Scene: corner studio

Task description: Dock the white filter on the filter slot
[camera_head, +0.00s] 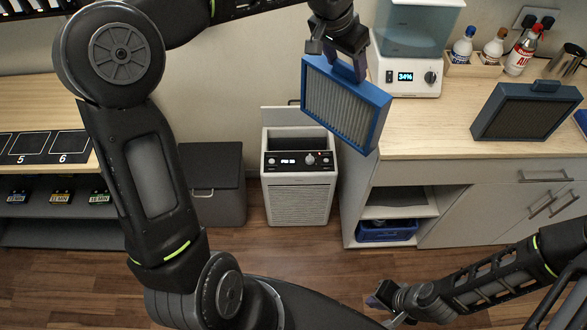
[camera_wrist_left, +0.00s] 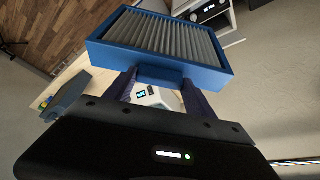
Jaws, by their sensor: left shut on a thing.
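The white filter (camera_head: 338,105), a blue frame around pale grey-white pleats, hangs tilted in the air from my left gripper (camera_head: 344,62). That gripper is shut on the tab at the filter's top edge. In the left wrist view the filter (camera_wrist_left: 165,38) extends beyond the fingers (camera_wrist_left: 160,85). The filter slot (camera_head: 297,143) is the dark opening in the top of a white floor-standing purifier (camera_head: 299,200). The filter is above and to the right of the slot in the head view, apart from it. My right gripper (camera_head: 383,297) is low at the right; its jaws are unclear.
A dark filter in a blue frame (camera_head: 527,110) stands on the wooden counter (camera_head: 430,140) at right. A white appliance with a display (camera_head: 405,78) and a rack of bottles (camera_head: 474,68) stand behind. A dark grey bin (camera_head: 213,185) is left of the purifier.

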